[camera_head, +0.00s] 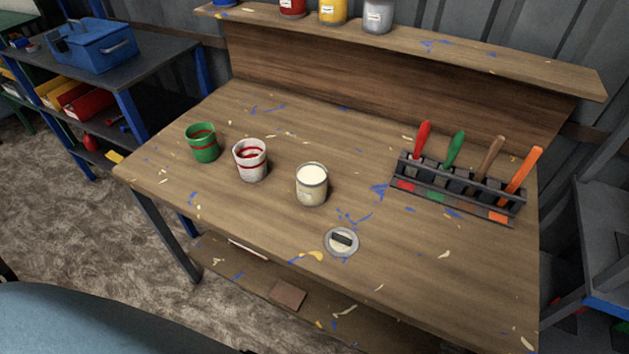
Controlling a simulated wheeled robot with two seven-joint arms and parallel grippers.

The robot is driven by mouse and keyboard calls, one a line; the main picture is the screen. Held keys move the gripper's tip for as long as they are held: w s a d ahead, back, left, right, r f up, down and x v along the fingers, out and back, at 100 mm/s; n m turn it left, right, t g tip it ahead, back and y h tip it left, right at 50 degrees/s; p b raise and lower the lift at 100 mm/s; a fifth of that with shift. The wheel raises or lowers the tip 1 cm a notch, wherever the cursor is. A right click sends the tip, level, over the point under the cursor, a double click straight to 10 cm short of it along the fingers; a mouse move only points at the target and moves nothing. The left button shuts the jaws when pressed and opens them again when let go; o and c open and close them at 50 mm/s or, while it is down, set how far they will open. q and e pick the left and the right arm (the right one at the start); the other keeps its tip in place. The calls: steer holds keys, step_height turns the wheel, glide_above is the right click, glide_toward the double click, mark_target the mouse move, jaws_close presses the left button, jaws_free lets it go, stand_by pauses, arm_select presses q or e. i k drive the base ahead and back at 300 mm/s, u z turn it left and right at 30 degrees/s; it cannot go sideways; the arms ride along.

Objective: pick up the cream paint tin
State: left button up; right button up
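The cream paint tin (312,190) stands upright and open on the wooden workbench (440,280), with cream paint showing at its top. A small round lid with a dark bar on it (341,242) lies on the bench just in front of it, towards the right. A white cup with red paint marks (250,161) stands to the left of the tin, apart from it. A green cup with a red band (203,143) stands farther left. Neither of my grippers is in view.
A dark rack (455,187) holding several coloured-handled tools stands at the right of the bench. A raised back shelf (470,57) carries red, yellow and grey tins. A blue toolbox (92,45) sits on shelving at the left. The bench's front right is clear.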

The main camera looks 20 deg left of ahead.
mark_target(312, 177)
steer(key=z, duration=0.55)
steer(key=k, duration=1.25)
steer(key=u, duration=0.35)
steer(key=i, duration=0.75)
steer(key=u, duration=0.5)
steer(key=i, duration=0.8)
steer(key=z, duration=0.3)
